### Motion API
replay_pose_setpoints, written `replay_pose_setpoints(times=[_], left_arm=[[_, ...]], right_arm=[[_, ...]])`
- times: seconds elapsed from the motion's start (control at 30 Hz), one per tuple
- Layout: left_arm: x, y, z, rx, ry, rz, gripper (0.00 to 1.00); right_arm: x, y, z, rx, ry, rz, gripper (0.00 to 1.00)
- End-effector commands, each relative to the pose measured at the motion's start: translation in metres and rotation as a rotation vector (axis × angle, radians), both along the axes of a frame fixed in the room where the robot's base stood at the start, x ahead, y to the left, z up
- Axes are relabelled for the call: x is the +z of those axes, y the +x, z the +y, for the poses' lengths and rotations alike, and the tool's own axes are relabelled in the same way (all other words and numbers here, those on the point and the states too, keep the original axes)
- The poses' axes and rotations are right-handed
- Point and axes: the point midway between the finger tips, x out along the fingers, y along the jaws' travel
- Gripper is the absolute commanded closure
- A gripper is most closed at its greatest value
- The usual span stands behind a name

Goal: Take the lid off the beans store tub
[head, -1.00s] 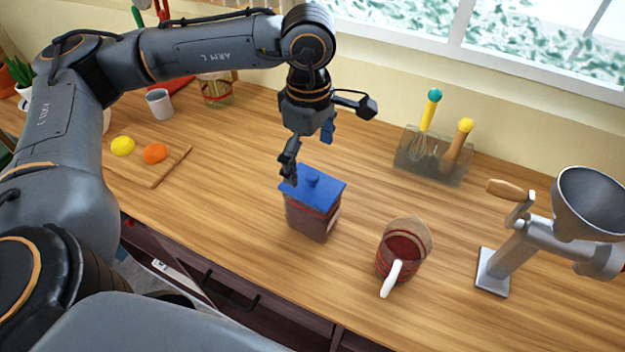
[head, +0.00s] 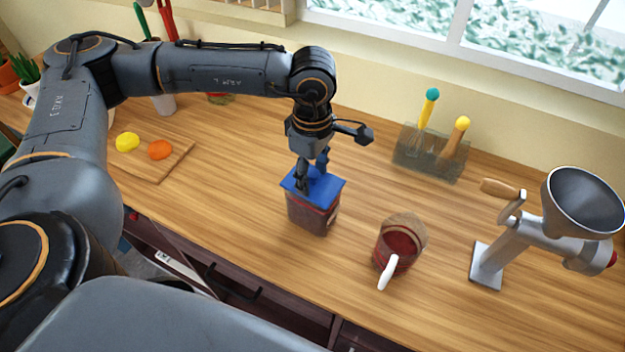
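The beans store tub (head: 312,214) is a reddish-brown, see-through box standing upright on the counter in the middle of the head view. Its flat blue lid (head: 332,187) sits on top, with a small blue knob (head: 314,173) in the centre. My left gripper (head: 313,175) points down from above, one finger on each side of the knob. The fingers are drawn close together and look shut on it; the contact is partly hidden. The lid rests on the tub with no visible gap. My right gripper is not in view.
A glass jug with red contents (head: 400,245) and a white handle stands right of the tub. A metal grinder (head: 505,245) is farther right. A utensil holder (head: 428,155) stands behind. A cutting board (head: 165,165) with yellow and orange items lies left.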

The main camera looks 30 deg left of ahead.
Motion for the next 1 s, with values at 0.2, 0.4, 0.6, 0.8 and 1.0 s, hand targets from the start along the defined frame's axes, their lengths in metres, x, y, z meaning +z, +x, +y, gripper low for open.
replay_pose_setpoints(times=[0.2,0.4,0.6,0.8,1.0], left_arm=[[-0.0041,-0.0002,0.0006,0.001,0.001,0.002,0.87],[-0.0055,-0.0006,0.0007,0.001,0.002,0.004,0.91],[-0.0069,-0.0015,0.0008,0.001,0.002,0.007,0.92],[-0.0074,-0.0021,0.0006,0.001,0.002,0.009,0.93],[-0.0006,-0.0016,0.0002,0.001,0.001,0.008,0.99]], right_arm=[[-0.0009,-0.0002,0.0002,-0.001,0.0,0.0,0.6],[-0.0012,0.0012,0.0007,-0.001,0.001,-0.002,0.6],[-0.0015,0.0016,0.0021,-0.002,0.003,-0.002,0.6],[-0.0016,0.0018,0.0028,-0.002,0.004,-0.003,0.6],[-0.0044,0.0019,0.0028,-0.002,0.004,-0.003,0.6]])
